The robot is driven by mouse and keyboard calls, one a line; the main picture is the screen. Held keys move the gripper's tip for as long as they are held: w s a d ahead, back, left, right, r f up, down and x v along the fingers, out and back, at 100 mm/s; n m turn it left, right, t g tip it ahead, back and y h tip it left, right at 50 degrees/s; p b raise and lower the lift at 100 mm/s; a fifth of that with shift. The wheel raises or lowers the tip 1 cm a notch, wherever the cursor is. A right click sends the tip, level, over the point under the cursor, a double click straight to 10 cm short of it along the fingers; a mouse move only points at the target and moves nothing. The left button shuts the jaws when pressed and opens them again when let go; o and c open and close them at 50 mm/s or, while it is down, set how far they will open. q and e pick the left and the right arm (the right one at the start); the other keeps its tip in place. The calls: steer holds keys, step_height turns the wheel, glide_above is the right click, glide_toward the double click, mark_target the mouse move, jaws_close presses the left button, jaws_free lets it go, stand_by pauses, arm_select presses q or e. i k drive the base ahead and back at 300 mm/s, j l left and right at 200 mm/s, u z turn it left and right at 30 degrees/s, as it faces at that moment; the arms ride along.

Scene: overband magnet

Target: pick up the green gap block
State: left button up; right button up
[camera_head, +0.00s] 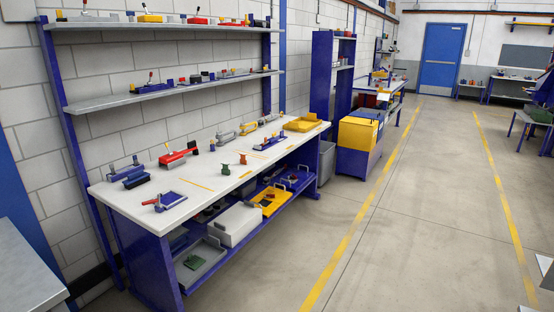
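A small green block (226,170) stands on the white top of the workbench (180,212), near its front edge. It looks narrower in the middle and nothing touches it. A similar reddish-brown piece (243,159) stands just behind it to the right. Another green, flat-looking item (193,262) lies in a grey tray (208,273) on the bench's lower shelf. Both green items are small, and I cannot tell for certain which is the gap block. Neither of my grippers shows in the head view.
Red tool (178,155), blue plate (170,197) and yellow tray (301,124) share the benchtop. A white box (235,224) and a yellow tray (271,198) sit below. A grey bin (326,163) stands past the bench. Floor (410,220) to the right is clear.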

mark_target(225, 171)
steer(key=i, duration=1.7)
steer(key=i+j, duration=0.1)
steer(key=i, duration=1.55)
steer(key=k+j+u, duration=0.2)
steer(key=j+u, duration=0.25)
